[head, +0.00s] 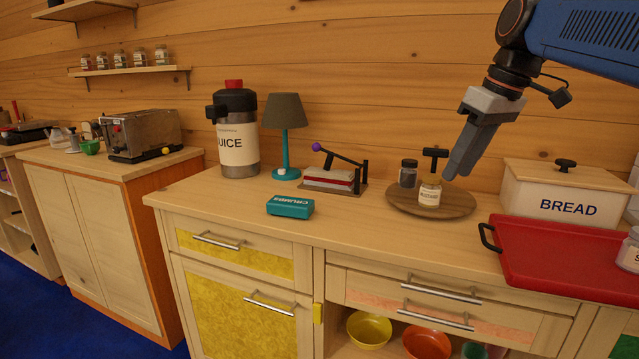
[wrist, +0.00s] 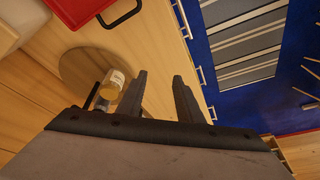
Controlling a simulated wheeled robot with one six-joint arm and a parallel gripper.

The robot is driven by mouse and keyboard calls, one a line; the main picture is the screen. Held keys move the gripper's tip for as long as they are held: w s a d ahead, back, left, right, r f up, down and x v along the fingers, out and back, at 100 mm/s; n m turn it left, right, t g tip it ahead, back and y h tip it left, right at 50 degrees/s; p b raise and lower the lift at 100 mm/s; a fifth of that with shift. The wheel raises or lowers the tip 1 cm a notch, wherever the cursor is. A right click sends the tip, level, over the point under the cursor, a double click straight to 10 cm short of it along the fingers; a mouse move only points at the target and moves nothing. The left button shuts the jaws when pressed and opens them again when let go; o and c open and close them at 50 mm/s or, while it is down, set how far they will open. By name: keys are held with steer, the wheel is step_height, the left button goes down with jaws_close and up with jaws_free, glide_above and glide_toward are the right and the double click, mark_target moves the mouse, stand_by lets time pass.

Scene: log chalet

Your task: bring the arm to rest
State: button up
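My gripper (head: 458,168) hangs above the counter on the right in the head view, tilted down. In the wrist view its two fingers (wrist: 160,80) stand apart with nothing between them. Just left of the fingertips in the head view is a small labelled jar (head: 429,195) with a black T-shaped handle above it, on a round wooden board (head: 460,206). The jar also shows in the wrist view (wrist: 112,84), left of the fingers. Whether a finger touches the jar I cannot tell.
A dark-lidded jar (head: 408,175) shares the board. A bread box (head: 562,192) and red tray (head: 560,255) stand to the right. A press with a purple knob (head: 335,170), teal box (head: 290,207), lamp (head: 285,112) and juice dispenser (head: 236,135) stand left. The counter's front is clear.

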steer(key=s+f+m, duration=0.2)
steer(key=s+f, duration=0.5)
steer(key=f, duration=0.3)
steer(key=s+d+f+m+t+h, duration=0.1)
steer(key=s+f+m, duration=0.1)
steer(key=s+f, duration=0.4)
steer(key=s+f+m+h, duration=0.1)
steer(key=s+f, duration=0.6)
steer(key=f, duration=0.7)
steer(key=shift+s+d+f+m+t, duration=0.2)
steer(key=shift+s+d+m+t, duration=0.15)
steer(key=shift+m, duration=0.45)
